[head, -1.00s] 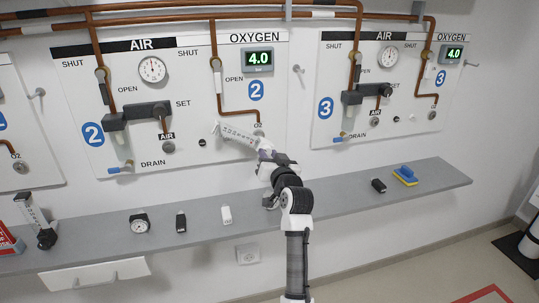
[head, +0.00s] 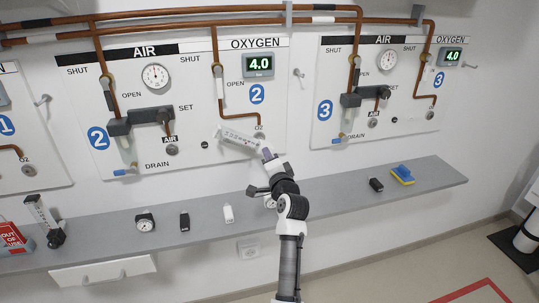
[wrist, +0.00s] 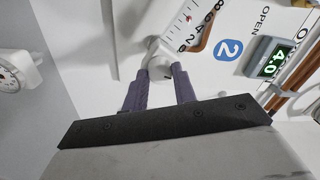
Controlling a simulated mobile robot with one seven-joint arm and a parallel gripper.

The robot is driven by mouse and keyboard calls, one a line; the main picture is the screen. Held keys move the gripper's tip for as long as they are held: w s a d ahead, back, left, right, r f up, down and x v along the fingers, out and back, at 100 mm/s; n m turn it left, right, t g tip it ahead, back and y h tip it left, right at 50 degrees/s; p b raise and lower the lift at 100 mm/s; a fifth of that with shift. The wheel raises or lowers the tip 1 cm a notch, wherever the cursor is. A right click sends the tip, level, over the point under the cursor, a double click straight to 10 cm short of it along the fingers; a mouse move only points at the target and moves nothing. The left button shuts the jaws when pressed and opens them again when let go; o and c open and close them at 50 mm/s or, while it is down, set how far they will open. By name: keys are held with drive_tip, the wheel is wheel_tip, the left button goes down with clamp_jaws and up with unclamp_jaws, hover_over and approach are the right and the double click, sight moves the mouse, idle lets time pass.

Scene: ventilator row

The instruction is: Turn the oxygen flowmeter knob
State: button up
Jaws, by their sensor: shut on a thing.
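The oxygen flowmeter (head: 238,139), a pale tube with a number scale, lies strongly tilted in front of panel 2, below the copper oxygen pipe. Its scale also shows at the top of the wrist view (wrist: 184,22). My gripper (head: 267,154) is at the flowmeter's lower right end. In the wrist view its purple fingertips (wrist: 162,70) are shut at the flowmeter's white knob end (wrist: 157,50). The fingers hide part of the knob, and its turn cannot be read. The oxygen display 2 (head: 259,64) reads 4.0.
The grey shelf (head: 330,192) runs below the panels, under my arm. It bears a white item (head: 228,213), a black item (head: 184,222), a gauge (head: 144,222), another flowmeter (head: 44,220) and a blue-yellow block (head: 402,175). The O2 outlet (head: 259,136) is close above my gripper.

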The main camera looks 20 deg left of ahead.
drive_tip(key=shift+r+m+h+p, duration=0.15)
drive_tip(key=shift+m+h+p, duration=0.2)
drive_tip(key=shift+m, duration=7.35)
drive_tip(key=o, duration=1)
drive_tip(key=shift+s, duration=0.1)
